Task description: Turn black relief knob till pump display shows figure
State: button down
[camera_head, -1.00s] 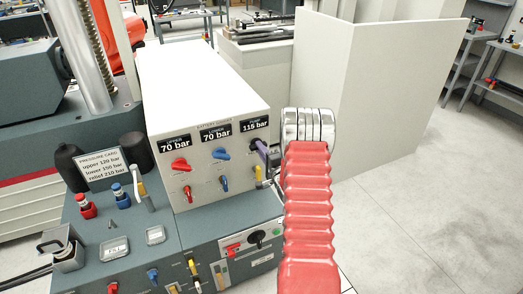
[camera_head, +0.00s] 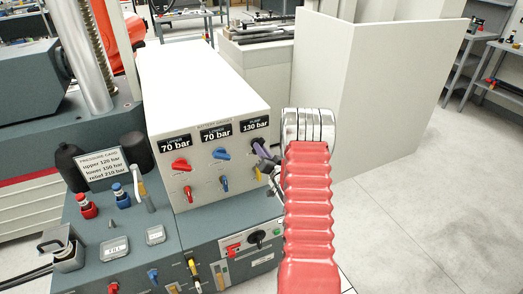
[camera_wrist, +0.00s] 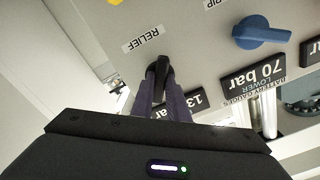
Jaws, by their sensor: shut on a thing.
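The black relief knob (camera_wrist: 157,72) shows in the wrist view beside the RELIEF label, between the purple fingertips of my gripper (camera_wrist: 160,95). My gripper is shut on the knob; in the head view my gripper (camera_head: 264,157) sits at the right end of the white panel, where it hides most of the knob. The pump display (camera_head: 255,137) above it reads 130 bar. In the wrist view the pump display (camera_wrist: 196,102) is partly covered by a finger. The pressure card (camera_head: 101,169) at the left reads upper 120 bar, lower 150 bar, relief 210 bar.
The upper display (camera_head: 174,145) and lower display (camera_head: 215,133) both read 70 bar. Red knob (camera_head: 180,163) and blue knob (camera_head: 220,153) stand left of my gripper, with small valves below. A pale partition (camera_head: 370,80) stands behind at the right.

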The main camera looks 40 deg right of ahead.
jog(key=n, duration=1.5)
jog(key=f+n, duration=0.1)
jog(key=n, duration=0.6)
jog(key=shift+s+a+n, duration=0.1)
jog(key=shift+s+n, duration=0.05)
jog(key=shift+n, duration=0.15)
jog(key=c, duration=2.1)
grip_release()
jog(key=o, duration=0.4)
jog(key=shift+r, duration=0.3)
